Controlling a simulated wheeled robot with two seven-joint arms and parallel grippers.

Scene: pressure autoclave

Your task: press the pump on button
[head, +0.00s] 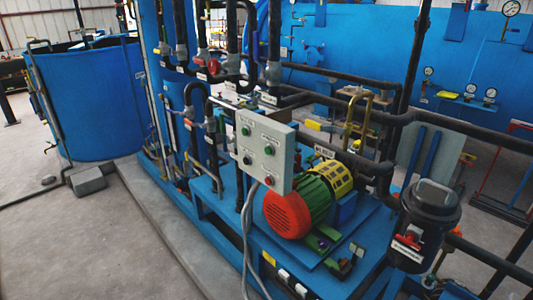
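A pale grey control box (265,155) stands at the middle of the head view, its front face turned toward me. It carries a green button at upper left (246,131), another green button at right (268,150), a dark button at lower left (247,160) and a red button at lower right (268,181). Small labels sit above the buttons, too small to read, so I cannot tell which is pump on. Neither of my grippers is in view.
A pump motor (308,204) with red, green and yellow parts sits right of the box on a blue skid. Black pipes (350,80) and a black canister (424,225) surround it. A blue tank (85,100) stands at left. Concrete floor (100,245) is clear at front left.

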